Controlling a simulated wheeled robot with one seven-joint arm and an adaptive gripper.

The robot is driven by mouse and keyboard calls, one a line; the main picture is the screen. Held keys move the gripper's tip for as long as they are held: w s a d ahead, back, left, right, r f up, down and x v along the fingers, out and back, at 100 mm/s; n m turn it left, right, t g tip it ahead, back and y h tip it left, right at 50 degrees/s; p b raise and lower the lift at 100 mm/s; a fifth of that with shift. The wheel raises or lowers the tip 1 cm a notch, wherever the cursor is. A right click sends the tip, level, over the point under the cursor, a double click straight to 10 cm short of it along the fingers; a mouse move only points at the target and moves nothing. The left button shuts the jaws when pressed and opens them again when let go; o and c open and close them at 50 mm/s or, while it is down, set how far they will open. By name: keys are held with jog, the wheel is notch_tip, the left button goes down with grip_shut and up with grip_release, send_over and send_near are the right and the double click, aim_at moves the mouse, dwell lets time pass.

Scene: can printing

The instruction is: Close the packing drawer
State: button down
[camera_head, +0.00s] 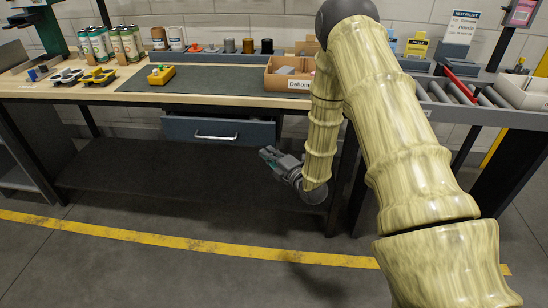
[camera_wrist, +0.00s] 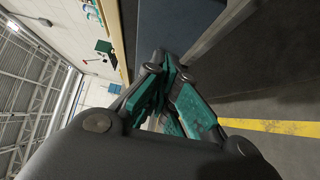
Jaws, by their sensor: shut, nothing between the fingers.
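The packing drawer (camera_head: 218,129) is a blue-grey drawer with a silver bar handle (camera_head: 216,137), under the workbench top. Its front appears to stand out a little from under the bench edge, but I cannot tell by how much. My gripper (camera_head: 268,155) is below and to the right of the drawer in the head view, apart from the handle. It points left and is shut and empty. In the wrist view my gripper (camera_wrist: 168,95) shows its green finger pads together, with the bench edge beyond.
The workbench (camera_head: 140,97) carries cans, yellow fixtures and a cardboard box (camera_head: 289,84). A dark lower shelf (camera_head: 150,175) lies under the drawer. A roller conveyor (camera_head: 455,92) is at the right. The floor in front, with a yellow line (camera_head: 150,238), is clear.

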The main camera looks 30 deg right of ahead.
aim_at(263, 135)
jog(key=shift+w+d+p, duration=0.1)
jog(key=shift+w+d, duration=0.1)
jog(key=shift+w, duration=1.15)
jog(key=shift+w+d+p, duration=0.15)
jog(key=shift+w+d, duration=0.1)
jog(key=shift+w, duration=1.15)
jog(key=shift+w+d+p, duration=0.1)
jog(key=shift+w+d, duration=0.1)
jog(key=shift+w, duration=1.15)
jog(key=w+d+b, duration=0.2)
jog(key=w, duration=0.1)
jog(key=shift+w+f, duration=0.15)
jog(key=shift+w+d, duration=0.3)
jog(key=shift+w+d+r, duration=0.1)
jog(key=shift+r, duration=0.25)
